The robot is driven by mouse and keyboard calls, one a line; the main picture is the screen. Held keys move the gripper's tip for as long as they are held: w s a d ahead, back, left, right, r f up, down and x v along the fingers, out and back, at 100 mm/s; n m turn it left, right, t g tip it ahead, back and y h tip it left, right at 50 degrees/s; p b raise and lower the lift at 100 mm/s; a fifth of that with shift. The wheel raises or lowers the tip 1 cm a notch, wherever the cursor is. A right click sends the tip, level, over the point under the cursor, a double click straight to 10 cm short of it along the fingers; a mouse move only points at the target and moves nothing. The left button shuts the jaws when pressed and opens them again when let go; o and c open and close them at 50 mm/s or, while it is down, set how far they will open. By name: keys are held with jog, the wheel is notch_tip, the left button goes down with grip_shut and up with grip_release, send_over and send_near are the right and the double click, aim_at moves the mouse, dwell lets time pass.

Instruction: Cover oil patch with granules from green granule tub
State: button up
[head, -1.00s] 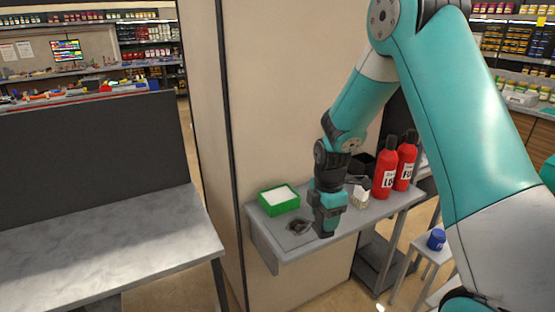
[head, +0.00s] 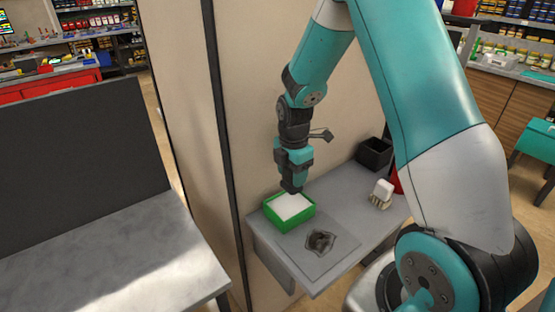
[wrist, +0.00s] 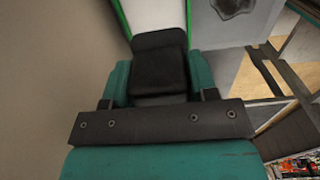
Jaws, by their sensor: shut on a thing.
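The green granule tub (head: 278,222) stands on the grey shelf, full of white granules. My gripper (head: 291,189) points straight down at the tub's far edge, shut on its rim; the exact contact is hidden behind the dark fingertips. In the wrist view the dark fingers (wrist: 160,68) cover the near end of the tub, with green side rims (wrist: 188,14) and white granules beyond. The dark oil patch (head: 320,241) lies on the shelf right of and nearer than the tub, bare of granules. Its edge also shows in the wrist view (wrist: 230,6).
A white brush (head: 382,192) and a black open box (head: 374,153) stand farther right on the shelf (head: 345,211). A red bottle (head: 397,183) is mostly hidden by my arm. A wall panel (head: 240,120) rises behind the tub; a grey table (head: 110,262) stands at left.

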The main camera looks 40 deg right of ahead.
aim_at(290, 189)
jog(key=shift+w+a+f, duration=0.1)
jog(key=shift+w+f, duration=0.1)
jog(key=shift+w, duration=0.15)
notch_tip(290, 189, down, 6)
jog(key=b, duration=0.5)
jog(key=shift+r, duration=0.15)
jog(key=shift+s+f+b, duration=0.1)
jog(key=shift+f+b, duration=0.25)
jog(key=shift+f, duration=0.2)
dwell(1.5)
notch_tip(290, 189, up, 7)
jog(key=p, duration=0.6)
jog(key=shift+r, duration=0.15)
dwell(0.7)
